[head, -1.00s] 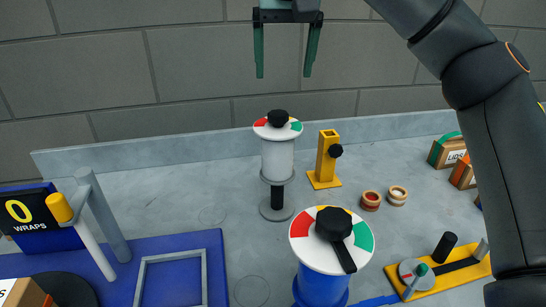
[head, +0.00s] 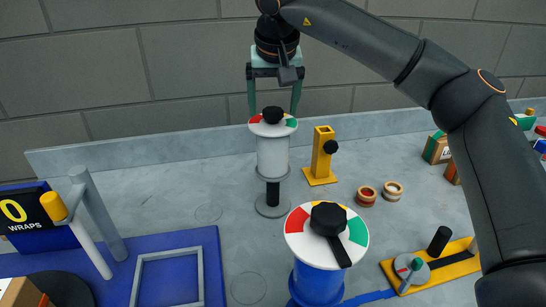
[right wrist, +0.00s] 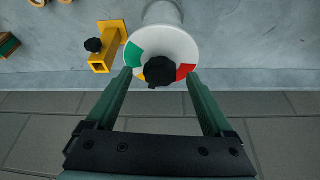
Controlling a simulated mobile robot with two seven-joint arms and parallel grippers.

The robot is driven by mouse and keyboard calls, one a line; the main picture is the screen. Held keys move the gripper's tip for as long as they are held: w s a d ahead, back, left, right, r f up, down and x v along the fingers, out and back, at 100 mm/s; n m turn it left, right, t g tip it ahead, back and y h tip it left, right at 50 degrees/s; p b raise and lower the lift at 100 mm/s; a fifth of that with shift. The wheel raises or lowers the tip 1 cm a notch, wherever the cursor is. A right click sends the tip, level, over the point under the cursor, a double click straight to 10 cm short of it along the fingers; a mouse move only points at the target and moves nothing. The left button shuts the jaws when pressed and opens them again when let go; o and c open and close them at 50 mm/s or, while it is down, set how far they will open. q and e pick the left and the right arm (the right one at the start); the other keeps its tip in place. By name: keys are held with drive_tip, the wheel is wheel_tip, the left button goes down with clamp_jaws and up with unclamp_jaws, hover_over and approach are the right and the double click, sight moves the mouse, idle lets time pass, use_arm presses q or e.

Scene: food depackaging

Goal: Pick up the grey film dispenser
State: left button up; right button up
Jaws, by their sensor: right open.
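The grey film dispenser (head: 273,157) stands upright at the back of the bench on a dark stem and a round grey foot. Its white top disc has red and green sectors and a black knob; the disc also shows in the right wrist view (right wrist: 170,48). My right gripper (head: 273,112) is open and empty, pointing down at the dispenser's top. In the right wrist view its green fingertips (right wrist: 158,73) lie on either side of the black knob, at the disc's near edge. I cannot tell whether they touch it. My left gripper is not in view.
A blue dispenser (head: 319,284) with a similar dial stands in front. A yellow square post (head: 321,158) with a black knob is close at right, with two small rings (head: 366,196) beyond. A wall runs behind. A blue station (head: 210,255) fills the left front.

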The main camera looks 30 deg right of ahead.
drive_tip(key=shift+c, duration=0.4)
clamp_jaws()
drive_tip(key=shift+r, duration=0.1)
idle(0.4)
